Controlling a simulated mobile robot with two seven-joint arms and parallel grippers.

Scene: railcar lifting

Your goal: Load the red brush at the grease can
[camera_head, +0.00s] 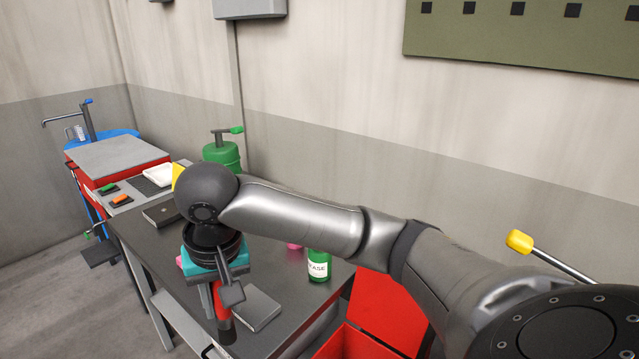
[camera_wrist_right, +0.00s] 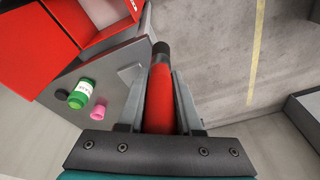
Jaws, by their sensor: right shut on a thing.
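The red brush (camera_head: 222,304) is between the fingers of my right gripper (camera_head: 219,294), which is shut on it. The brush points down with its black end lowest, over the near edge of the workbench. In the right wrist view the red brush (camera_wrist_right: 159,98) runs straight out from between the fingers (camera_wrist_right: 159,85). The green grease can (camera_head: 319,266) stands on the bench to the right of the gripper, apart from the brush. It also shows in the right wrist view (camera_wrist_right: 82,88), left of the brush. My left gripper is out of view.
A grey block (camera_head: 257,308) lies on the bench beside the brush. An open red box (camera_head: 372,325) is at the right. A green pump canister (camera_head: 222,154) stands farther back.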

